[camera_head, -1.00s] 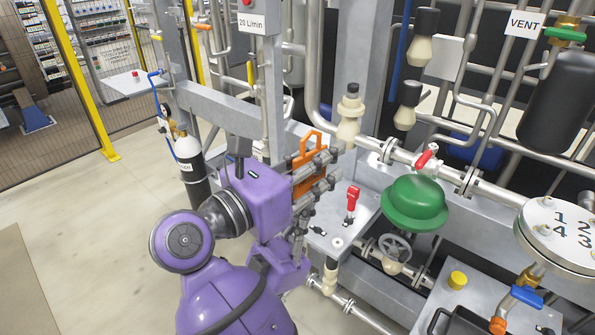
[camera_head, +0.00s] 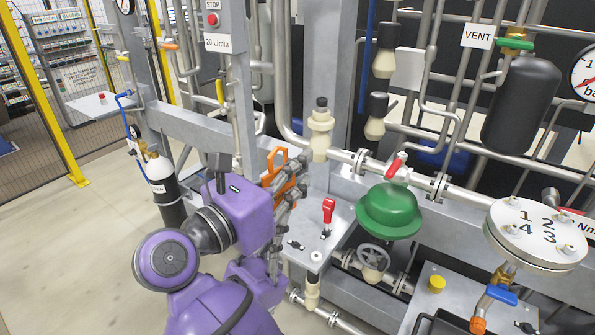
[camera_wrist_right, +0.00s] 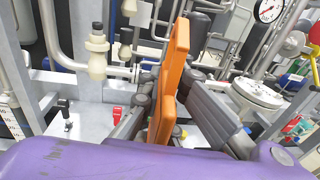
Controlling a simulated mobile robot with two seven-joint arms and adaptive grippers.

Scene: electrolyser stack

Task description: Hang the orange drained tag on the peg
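The orange drained tag (camera_head: 269,179) is a flat plate with an open loop at its top. It stands roughly upright in my right gripper (camera_head: 287,186), above the left edge of a grey panel. In the right wrist view the tag (camera_wrist_right: 179,62) is edge-on, between the dark finger pads, which press on both sides. My left gripper (camera_head: 275,262) is lower, beside the panel's edge, partly hidden by the purple arm; I cannot tell its opening. I cannot single out the peg for certain.
The grey panel (camera_head: 340,222) carries a red handle (camera_head: 327,210) and small black fittings. A gas cylinder (camera_head: 160,180) stands at left. The floor at left is clear.

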